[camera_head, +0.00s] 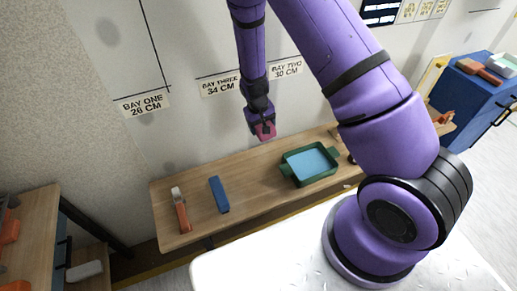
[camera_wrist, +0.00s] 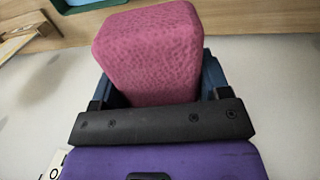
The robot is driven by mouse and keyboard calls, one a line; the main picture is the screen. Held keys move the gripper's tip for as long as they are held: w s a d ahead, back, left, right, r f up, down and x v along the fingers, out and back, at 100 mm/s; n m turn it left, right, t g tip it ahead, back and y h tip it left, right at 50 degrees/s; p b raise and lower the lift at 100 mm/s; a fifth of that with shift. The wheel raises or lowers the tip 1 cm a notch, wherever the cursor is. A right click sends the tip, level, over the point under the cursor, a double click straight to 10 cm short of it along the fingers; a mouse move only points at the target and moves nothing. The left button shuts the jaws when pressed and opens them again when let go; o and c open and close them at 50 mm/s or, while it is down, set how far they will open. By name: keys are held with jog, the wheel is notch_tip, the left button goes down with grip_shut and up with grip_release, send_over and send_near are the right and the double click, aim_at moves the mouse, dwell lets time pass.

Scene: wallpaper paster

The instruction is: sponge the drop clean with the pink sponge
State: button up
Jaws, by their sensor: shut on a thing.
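The pink sponge (camera_wrist: 150,50) fills the middle of the wrist view, held between the fingers of my gripper (camera_wrist: 158,88). In the head view the sponge (camera_head: 266,131) shows small at the end of my gripper (camera_head: 262,120), above the back of the wooden bench and in front of the wall. My gripper is shut on it. Faint grey patches show on the wall. I cannot tell whether the sponge touches the wall.
The wooden bench (camera_head: 245,193) holds a green tray with light blue inside (camera_head: 310,163), a blue block (camera_head: 219,194) and an orange-handled tool (camera_head: 181,210). A blue cabinet (camera_head: 472,98) stands at right. Another wooden table (camera_head: 40,215) stands at left.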

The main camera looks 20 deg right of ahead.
jog(key=d, duration=0.6)
jog(key=h, duration=0.2)
send_over(310, 167)
jog(key=a, duration=0.1)
jog(key=shift+w+a+f, duration=0.1)
jog(key=shift+w+f, duration=0.05)
jog(key=shift+f, duration=9.9)
jog(key=shift+f, duration=1.5)
